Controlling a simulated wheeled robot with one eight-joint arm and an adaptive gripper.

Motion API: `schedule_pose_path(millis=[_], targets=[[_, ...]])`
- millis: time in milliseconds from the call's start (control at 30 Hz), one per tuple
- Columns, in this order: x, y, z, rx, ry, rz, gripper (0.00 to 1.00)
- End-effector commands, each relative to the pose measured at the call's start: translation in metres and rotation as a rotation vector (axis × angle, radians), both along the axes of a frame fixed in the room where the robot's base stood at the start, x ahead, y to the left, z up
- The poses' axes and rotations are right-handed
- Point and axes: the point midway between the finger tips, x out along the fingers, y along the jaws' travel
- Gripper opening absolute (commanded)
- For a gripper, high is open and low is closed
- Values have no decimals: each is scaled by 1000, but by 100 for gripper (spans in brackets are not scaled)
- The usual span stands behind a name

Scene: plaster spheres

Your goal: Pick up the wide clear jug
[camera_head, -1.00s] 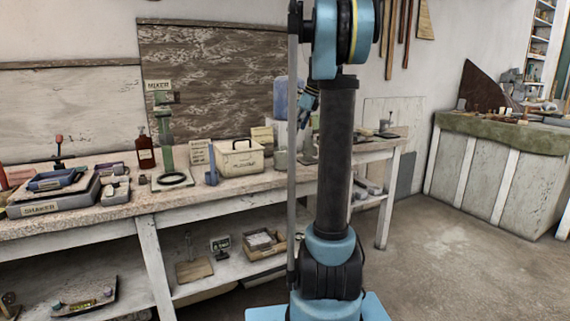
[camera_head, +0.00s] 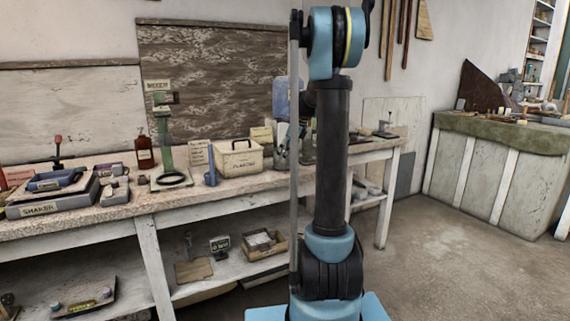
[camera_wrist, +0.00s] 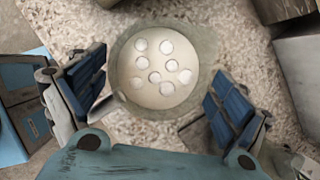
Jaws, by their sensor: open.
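The wide clear jug (camera_wrist: 122,72) shows from above in the wrist view, a round greyish see-through vessel standing on the speckled bench top. Several white balls (camera_wrist: 155,77) lie in its pale contents. My gripper (camera_wrist: 158,97) is open, with one blue-padded finger left of the jug and one right of it. The jug lies between the fingers, slightly toward the far side. I cannot tell how far above the rim the fingers are.
The bench (camera_head: 130,208) also bears a white box (camera_head: 239,162), a green stand (camera_head: 165,145), a brown bottle (camera_head: 145,154) and a shaker (camera_head: 50,205). In the wrist view, a grey block (camera_wrist: 300,75) sits right of the jug.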

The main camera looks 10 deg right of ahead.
Motion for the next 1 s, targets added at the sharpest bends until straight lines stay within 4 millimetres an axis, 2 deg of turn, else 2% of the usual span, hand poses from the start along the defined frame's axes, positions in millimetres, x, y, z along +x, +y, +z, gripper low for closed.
schedule_pose_path(millis=[133, 400, 433, 700, 733, 1000], targets=[[3, 6, -13, 0, 0, 2, 92], [3, 7, -16, 0, 0, 1, 92], [3, 7, -16, 0, 0, 1, 90], [3, 7, -16, 0, 0, 2, 28], [3, 7, -16, 0, 0, 2, 25], [2, 7, -15, 0, 0, 2, 24]])
